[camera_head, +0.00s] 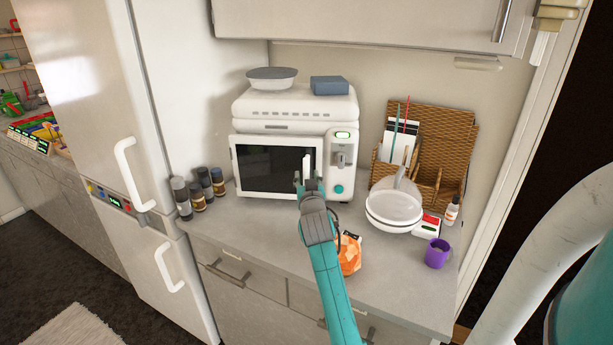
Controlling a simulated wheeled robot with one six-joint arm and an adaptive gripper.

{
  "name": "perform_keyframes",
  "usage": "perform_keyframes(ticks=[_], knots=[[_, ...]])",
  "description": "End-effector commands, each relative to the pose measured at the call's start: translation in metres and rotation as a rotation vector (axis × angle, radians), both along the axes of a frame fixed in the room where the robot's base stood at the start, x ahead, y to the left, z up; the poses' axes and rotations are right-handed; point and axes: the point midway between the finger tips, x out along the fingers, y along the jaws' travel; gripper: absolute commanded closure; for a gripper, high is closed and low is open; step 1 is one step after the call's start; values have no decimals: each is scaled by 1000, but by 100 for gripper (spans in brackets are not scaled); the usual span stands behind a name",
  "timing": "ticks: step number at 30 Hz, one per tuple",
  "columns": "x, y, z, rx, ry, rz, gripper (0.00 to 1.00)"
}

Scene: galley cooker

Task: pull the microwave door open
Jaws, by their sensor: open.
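The white microwave (342,152) stands on the counter against the back wall. Its dark-windowed door (262,168) looks closed, with a white upright handle (307,163) near the door's right edge. My gripper (308,178) is open at the lower end of this handle, with its fingers in front of the door. I cannot tell whether the fingers touch the handle or stand around it. My arm comes up from the lower middle and hides part of the counter. The control panel with a green display and a teal knob is right of the door.
Several spice jars (201,190) stand close left of the microwave. A grey bowl (272,77) and a blue box (329,85) rest on top. Right are white bowls (393,210), a wicker basket (455,135) and a purple cup (437,253). An orange bag (350,254) lies beside my arm.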

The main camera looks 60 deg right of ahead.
Motion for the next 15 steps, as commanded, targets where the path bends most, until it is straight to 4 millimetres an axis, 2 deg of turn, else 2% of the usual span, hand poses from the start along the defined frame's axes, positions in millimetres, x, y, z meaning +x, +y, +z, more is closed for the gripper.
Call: perform_keyframes(ticks=[6, 15], knots=[[10, -13, 0, 1, 1, 0, 55], [11, -14, 0, 0, 1, 0, 55]])
